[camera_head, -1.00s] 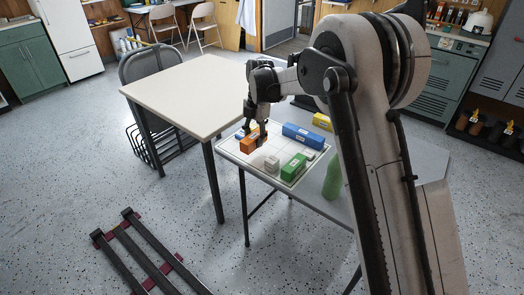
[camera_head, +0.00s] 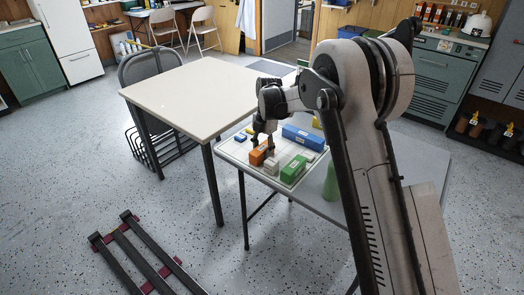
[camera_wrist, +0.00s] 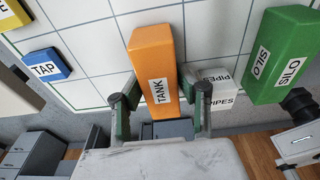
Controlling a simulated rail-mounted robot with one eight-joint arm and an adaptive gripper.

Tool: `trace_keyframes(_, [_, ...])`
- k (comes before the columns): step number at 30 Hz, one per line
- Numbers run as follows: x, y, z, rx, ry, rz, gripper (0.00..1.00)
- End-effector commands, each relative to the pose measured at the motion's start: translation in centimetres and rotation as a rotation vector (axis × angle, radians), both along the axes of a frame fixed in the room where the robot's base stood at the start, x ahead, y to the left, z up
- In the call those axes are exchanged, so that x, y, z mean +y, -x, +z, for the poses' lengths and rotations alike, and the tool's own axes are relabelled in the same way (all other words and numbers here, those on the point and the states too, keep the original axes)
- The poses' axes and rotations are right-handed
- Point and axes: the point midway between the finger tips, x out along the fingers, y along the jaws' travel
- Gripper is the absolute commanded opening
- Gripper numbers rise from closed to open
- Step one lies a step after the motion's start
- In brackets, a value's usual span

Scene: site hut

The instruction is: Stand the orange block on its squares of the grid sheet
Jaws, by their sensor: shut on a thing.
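The orange block (camera_head: 257,157), labelled TANK, is between the fingers of my gripper (camera_head: 263,148). In the wrist view the orange block (camera_wrist: 155,58) fills the space between both fingers, and my gripper (camera_wrist: 162,98) is shut on it. The block is over the near part of the white grid sheet (camera_head: 232,150), close beside the white PIPES block (camera_head: 271,166). I cannot tell whether its underside touches the sheet. The squares under it are hidden.
A green SILO block (camera_head: 293,168) stands right of the white one. A long blue block (camera_head: 302,137) lies behind. A small blue TAP block (camera_head: 240,136) is at the left. A green bottle (camera_head: 330,184) stands by the sheet's right. A bare cream table (camera_head: 190,95) adjoins.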

Motion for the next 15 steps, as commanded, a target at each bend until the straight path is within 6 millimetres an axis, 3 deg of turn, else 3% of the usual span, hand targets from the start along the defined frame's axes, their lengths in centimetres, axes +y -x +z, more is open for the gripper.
trace_keyframes(2, [0.0, 0.0, -0.31, 0.0, 0.0, 0.0, 0.02])
trace_keyframes(3, [0.0, -0.01, -0.36, 0.0, 0.0, 0.0, 0.33])
trace_keyframes(7, [0.01, -0.01, -0.27, 0.0, 0.0, 0.0, 0.5])
trace_keyframes(15, [0.0, 0.0, -0.19, 0.0, 0.0, 0.0, 0.51])
